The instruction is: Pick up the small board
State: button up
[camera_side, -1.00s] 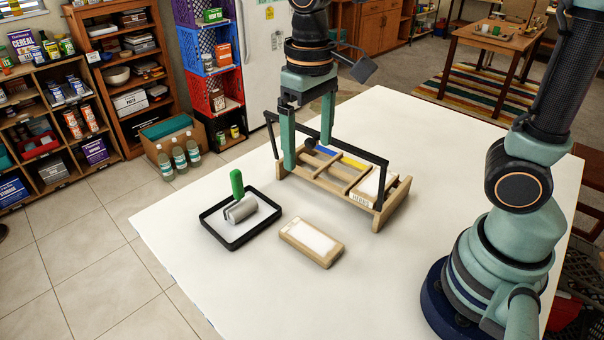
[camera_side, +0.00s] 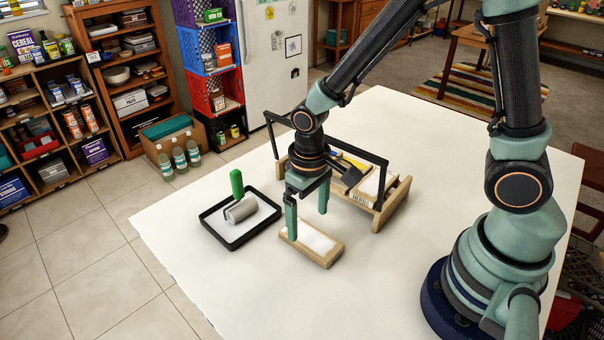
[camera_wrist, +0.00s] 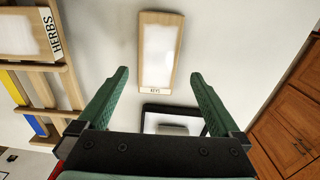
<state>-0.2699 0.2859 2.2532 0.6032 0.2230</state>
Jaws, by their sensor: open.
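The small board (camera_side: 318,242) is a wooden-edged block with a white face and a small label, lying flat on the white table. My gripper (camera_side: 308,226) is open and empty, pointing down above the board's far part in the side view. In the wrist view both green fingers of my gripper (camera_wrist: 159,73) are apart with nothing between them. Whether a fingertip touches the board cannot be told.
A wooden rack (camera_side: 393,208) with a black handle stands behind, holding a board labelled HERBS (camera_wrist: 30,32) and blue and yellow pieces. A black tray (camera_side: 258,233) with a green-handled roller (camera_side: 238,196) lies left of the board. The table's front is clear.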

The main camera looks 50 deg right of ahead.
aim_at(311, 237)
jog(key=f, duration=0.4)
jog(key=shift+s+d, duration=0.2)
jog(key=shift+s, duration=0.1)
jog(key=shift+f, duration=0.65)
jog(key=c, duration=1.3)
jog(key=shift+r, duration=0.15)
